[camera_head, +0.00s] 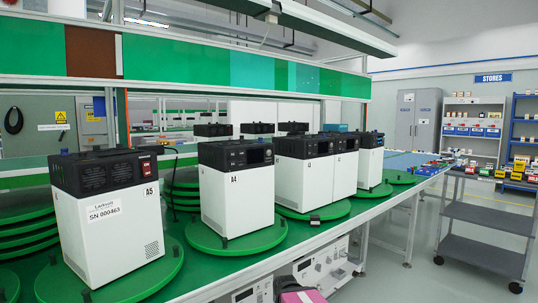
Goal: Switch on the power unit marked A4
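The power unit marked A4 (233,199) is a white box with a black top, standing upright on a round green turntable (244,244). Its A4 label is on the white side near the top, and a small display and controls show on the black upper part. I cannot make out its power switch or whether it is on. The unit marked A5 (110,226) stands to its left on its own green turntable, with a red switch on its black top part. My gripper is not in view.
More white-and-black units (315,175) stand on turntables along the green bench to the right. Stacked green discs (28,225) sit at the left. A grey trolley (487,216) stands on the floor at the right, with open floor between it and the bench. Shelves and a cabinet (417,120) are behind.

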